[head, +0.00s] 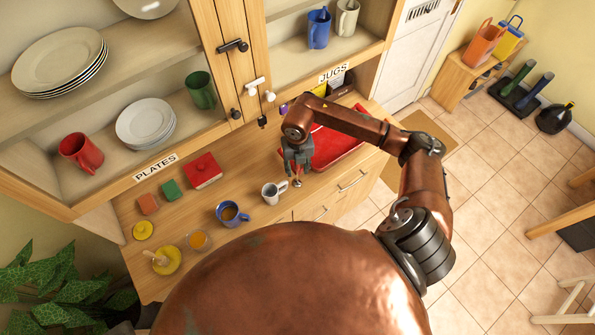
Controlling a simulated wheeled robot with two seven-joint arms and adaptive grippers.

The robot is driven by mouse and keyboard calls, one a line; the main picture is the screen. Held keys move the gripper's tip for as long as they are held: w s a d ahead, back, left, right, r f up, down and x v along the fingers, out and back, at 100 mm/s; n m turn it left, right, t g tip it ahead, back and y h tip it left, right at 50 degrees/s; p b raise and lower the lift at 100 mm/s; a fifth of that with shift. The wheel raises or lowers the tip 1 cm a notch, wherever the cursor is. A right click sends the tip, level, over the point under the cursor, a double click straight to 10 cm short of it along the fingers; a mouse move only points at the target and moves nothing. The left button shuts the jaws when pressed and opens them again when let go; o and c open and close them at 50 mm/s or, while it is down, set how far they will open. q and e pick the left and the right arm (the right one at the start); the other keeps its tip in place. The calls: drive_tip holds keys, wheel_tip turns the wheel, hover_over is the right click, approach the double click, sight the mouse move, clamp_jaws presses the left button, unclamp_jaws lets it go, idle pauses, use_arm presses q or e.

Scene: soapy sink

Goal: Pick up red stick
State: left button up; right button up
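I cannot make out a red stick in the head view. My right gripper (297,178) points down over the wooden counter (255,165), at the left end of a red tray (345,150) and just above and right of a white mug (272,192). Its fingertips are small and dark here, so I cannot tell whether they are open or shut, or whether they hold anything. My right arm covers part of the red tray. My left gripper is not in view.
A red box (203,170), a green block (171,190), an orange block (148,204), a blue mug (229,214) and a glass of orange liquid (198,240) stand on the counter. Open shelves with plates (60,60) and jugs (319,28) overhang it.

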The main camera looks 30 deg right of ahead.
drive_tip(key=shift+w+f, duration=0.1)
drive_tip(key=shift+w, duration=0.05)
drive_tip(key=shift+c, duration=0.7)
clamp_jaws()
